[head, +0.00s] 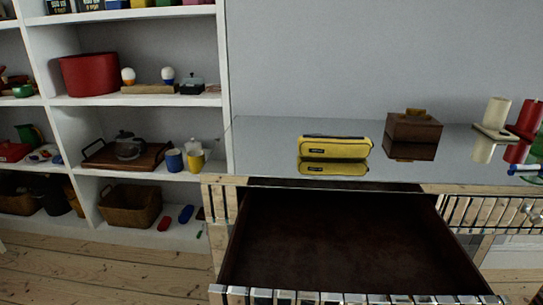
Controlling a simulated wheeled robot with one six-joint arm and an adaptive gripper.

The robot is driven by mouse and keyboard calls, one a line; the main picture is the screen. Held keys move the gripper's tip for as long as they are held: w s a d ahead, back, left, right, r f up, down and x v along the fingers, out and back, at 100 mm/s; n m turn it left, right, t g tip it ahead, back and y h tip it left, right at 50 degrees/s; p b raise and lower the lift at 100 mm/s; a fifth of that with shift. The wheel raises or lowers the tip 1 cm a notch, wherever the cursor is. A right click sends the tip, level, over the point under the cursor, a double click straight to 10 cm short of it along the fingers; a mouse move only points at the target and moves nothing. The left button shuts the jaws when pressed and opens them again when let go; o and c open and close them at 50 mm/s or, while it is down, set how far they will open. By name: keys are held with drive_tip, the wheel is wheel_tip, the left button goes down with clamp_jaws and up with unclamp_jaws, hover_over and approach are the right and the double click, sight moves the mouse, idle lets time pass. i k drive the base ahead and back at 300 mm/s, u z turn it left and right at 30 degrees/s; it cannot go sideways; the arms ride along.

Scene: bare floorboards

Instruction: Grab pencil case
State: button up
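A yellow pencil case (335,147) with a dark zipper line along its top and a small dark label lies on the glossy, mirror-like top of a dresser (265,150). It sits near the middle of the top, close to the front edge, with its reflection just below it. Nothing touches it. My gripper is not in view.
A dresser drawer (330,240) is pulled open below the case and looks empty. Candle-like cylinders (497,112) stand farther right. A white shelf (140,100) with many items fills the left.

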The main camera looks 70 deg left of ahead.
sight(318, 145)
drive_tip(key=k, duration=0.65)
drive_tip(key=u, duration=2.45)
